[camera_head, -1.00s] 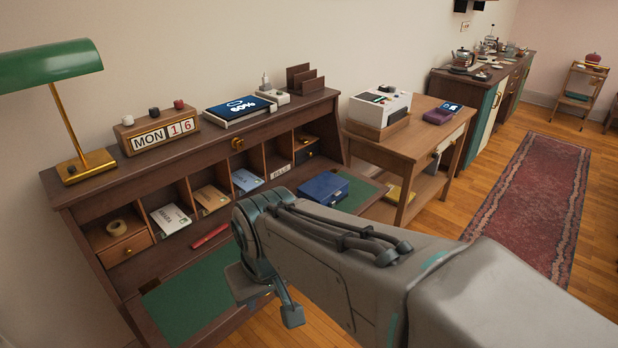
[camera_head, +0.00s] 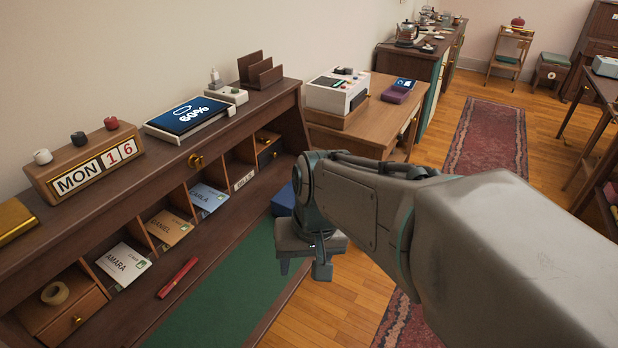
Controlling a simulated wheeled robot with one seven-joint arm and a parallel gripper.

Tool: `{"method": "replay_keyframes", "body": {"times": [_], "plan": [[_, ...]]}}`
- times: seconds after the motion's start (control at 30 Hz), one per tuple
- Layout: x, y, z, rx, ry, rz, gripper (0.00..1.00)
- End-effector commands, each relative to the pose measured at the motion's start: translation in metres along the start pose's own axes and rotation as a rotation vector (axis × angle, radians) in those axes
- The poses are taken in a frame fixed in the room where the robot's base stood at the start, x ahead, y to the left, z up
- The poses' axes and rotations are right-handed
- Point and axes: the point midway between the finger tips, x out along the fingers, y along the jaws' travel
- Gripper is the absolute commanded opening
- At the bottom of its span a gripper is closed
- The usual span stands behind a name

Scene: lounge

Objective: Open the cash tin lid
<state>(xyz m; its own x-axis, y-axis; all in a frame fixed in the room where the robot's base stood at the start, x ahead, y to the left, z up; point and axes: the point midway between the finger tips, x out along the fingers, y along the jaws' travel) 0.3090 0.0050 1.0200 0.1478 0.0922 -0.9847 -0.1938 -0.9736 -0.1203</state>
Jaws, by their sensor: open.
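The blue cash tin (camera_head: 282,201) rests at the far right end of the desk's green writing surface (camera_head: 225,300). Only a strip of its left side shows, as my arm hides the rest. Its lid cannot be made out now. My gripper (camera_head: 303,267) hangs in front of the tin in the picture, fingers pointing down, open and empty. It appears apart from the tin, above the right edge of the desk.
Pigeonholes hold several envelopes (camera_head: 124,264), and a red pen (camera_head: 178,278) lies before them. A calendar (camera_head: 90,172) and a tablet (camera_head: 188,116) stand on top. A side table (camera_head: 385,125) with a card machine (camera_head: 338,91) stands beyond.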

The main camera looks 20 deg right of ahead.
Motion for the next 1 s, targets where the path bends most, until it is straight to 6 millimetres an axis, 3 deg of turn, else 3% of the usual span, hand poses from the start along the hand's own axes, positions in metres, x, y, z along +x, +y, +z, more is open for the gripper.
{"method": "replay_keyframes", "body": {"times": [0.03,0.37,0.57,0.67,0.8,1.0], "plan": [[0.016,0.002,-0.007,0.095,-0.052,-0.032,0.51],[0.08,0.014,-0.076,0.743,-0.351,-0.356,0.51],[0.118,0.045,-0.132,1.111,-0.504,-0.617,0.51],[0.136,0.071,-0.161,1.285,-0.571,-0.769,0.51],[0.162,0.122,-0.198,1.508,-0.648,-1.007,0.51],[0.19,0.2,-0.229,1.734,-0.71,-1.326,0.51]]}}
